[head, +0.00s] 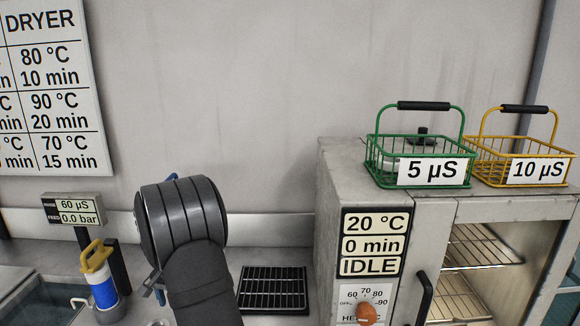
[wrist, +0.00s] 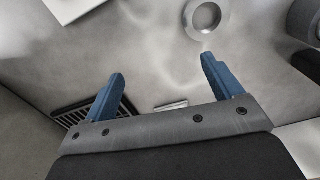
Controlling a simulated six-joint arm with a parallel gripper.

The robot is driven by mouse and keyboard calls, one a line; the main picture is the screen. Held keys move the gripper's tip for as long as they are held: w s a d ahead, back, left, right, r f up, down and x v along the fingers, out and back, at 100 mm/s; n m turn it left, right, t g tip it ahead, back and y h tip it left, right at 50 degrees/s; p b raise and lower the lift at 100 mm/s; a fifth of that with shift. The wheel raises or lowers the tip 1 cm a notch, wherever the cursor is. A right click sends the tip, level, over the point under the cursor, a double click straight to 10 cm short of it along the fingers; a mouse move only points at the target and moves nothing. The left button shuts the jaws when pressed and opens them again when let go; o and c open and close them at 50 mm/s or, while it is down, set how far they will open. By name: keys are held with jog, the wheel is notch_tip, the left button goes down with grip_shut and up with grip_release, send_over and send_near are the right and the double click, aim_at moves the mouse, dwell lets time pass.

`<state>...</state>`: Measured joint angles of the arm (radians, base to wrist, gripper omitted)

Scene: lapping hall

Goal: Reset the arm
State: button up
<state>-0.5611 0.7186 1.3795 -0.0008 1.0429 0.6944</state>
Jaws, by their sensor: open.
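My gripper (wrist: 162,66) shows in the wrist view with its two blue fingers wide apart. Nothing is between them, and bare grey counter lies beyond. In the head view my dark arm rises from the bottom edge, left of centre, and hides most of the gripper. Only small blue parts show at its left side.
A dryer cabinet (head: 328,215) reading 20 °C, 0 min, IDLE stands right, its shelved chamber visible. Green 5 µS (head: 463,112) and yellow 10 µS (head: 482,117) baskets sit on top. A black grate (head: 273,288) lies beside it. A yellow-handled blue-and-white cylinder (head: 104,291) stands left.

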jog(key=w+a+r+t+y, duration=0.3)
jog(key=w+a+r+t, duration=0.1)
jog(key=w+a, duration=0.3)
jog(key=shift+w+a+r+t, duration=0.25)
jog(key=shift+a+t, duration=0.35)
jog(key=shift+a, duration=0.6)
